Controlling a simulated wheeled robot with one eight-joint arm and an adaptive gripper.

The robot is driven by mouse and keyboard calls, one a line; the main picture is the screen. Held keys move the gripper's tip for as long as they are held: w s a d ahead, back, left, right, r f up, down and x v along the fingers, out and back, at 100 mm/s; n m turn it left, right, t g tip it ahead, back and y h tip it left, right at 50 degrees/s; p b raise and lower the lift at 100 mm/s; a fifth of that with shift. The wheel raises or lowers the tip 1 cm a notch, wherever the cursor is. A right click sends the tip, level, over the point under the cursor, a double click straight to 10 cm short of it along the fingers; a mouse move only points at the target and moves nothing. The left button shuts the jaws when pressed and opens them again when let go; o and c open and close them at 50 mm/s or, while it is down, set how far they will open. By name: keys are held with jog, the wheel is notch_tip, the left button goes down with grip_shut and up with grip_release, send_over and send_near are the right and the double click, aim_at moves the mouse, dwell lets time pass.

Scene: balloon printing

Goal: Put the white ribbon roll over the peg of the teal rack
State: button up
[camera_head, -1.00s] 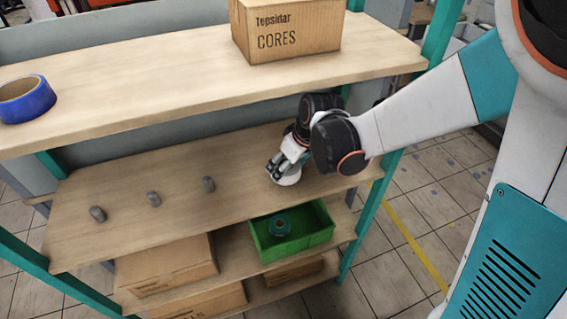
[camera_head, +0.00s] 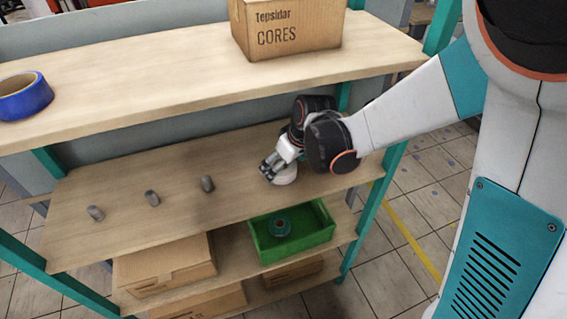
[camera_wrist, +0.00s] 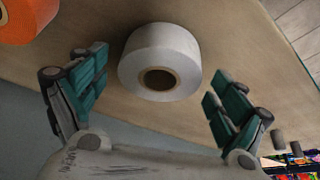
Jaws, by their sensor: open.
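The white ribbon roll (camera_wrist: 187,48) lies flat on the wooden shelf in the wrist view, its brown core hole facing up. My gripper (camera_wrist: 157,88) is open, with one teal-padded finger on each side of the roll's near side. No grip on the roll shows. In the head view, my gripper (camera_head: 269,168) is low over the middle shelf, and the roll (camera_head: 286,177) shows as a white disc beside the fingers. The teal rack (camera_head: 374,215) has several wooden shelves. Three short grey pegs stand on its middle shelf: left (camera_head: 96,213), middle (camera_head: 152,198) and right (camera_head: 208,184). All three are bare.
An orange roll (camera_wrist: 28,18) lies left of the white roll in the wrist view. The top shelf above my gripper holds a blue roll (camera_head: 35,103) and a cardboard box (camera_head: 285,30). Below are a green bin (camera_head: 262,245) and more boxes (camera_head: 165,268).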

jog(key=shift+r, duration=0.15)
jog(key=shift+s+d+r+p, duration=0.4)
jog(key=shift+s+r+p, duration=0.1)
jog(key=shift+r+p, duration=0.1)
jog(key=s+d, duration=0.7)
jog(key=s, duration=0.2)
jog(key=s+d+r+m+t+h, duration=0.1)
jog(key=s+d+r+m, duration=0.3)
jog(key=r, duration=0.4)
jog(key=s+d+r+m+t+h, duration=0.1)
jog(key=s+d+r+m+t, duration=0.1)
jog(key=s+r, duration=0.4)
notch_tip(320, 180, up, 2)
jog(key=shift+s+d+r+m+t+h+p, duration=0.15)
jog(key=shift+d+m+t+h+p, duration=0.25)
jog(key=shift+d+m, duration=0.6)
jog(key=shift+d, duration=0.1)
notch_tip(320, 180, down, 7)
jog(key=b, duration=0.6)
jog(key=shift+b, duration=0.4)
